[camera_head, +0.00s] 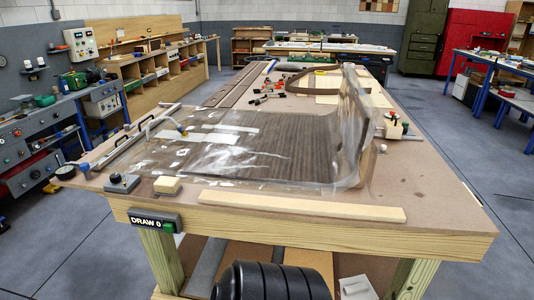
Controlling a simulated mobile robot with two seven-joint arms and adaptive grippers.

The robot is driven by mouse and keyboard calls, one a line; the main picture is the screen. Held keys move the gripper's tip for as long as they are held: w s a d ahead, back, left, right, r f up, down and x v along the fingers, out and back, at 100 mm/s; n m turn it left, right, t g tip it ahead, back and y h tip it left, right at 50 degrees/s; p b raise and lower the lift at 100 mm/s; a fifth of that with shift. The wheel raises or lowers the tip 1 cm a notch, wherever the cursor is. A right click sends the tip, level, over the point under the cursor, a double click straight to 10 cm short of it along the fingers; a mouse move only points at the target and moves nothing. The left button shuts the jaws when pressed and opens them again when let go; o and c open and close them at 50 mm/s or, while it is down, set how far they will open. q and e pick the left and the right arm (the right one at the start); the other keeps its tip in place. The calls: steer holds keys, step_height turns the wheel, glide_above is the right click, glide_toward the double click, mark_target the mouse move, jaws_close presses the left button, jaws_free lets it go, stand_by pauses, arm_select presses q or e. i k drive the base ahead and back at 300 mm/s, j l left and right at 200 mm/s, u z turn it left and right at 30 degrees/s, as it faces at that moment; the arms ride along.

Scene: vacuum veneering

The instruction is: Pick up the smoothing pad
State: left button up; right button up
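A small cream block (166,186), which looks like the smoothing pad, lies on the near left part of the workbench (330,229), close to its front edge. It sits just right of a grey box with a black knob (122,183). Nothing touches its top. A clear vacuum bag (200,160) lies behind it over a dark veneered panel (285,142), and the bag's film rises upright at the right. Neither of my grippers is in view.
A long pale wooden strip (300,206) lies along the front edge. A round gauge (66,171) stands at the left corner. A small device with red and green parts (392,127) is at the right. A black ribbed cylinder (270,283) is low in front. Floor is clear at right.

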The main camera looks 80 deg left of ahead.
mark_target(165, 186)
steer(key=u, duration=3.5)
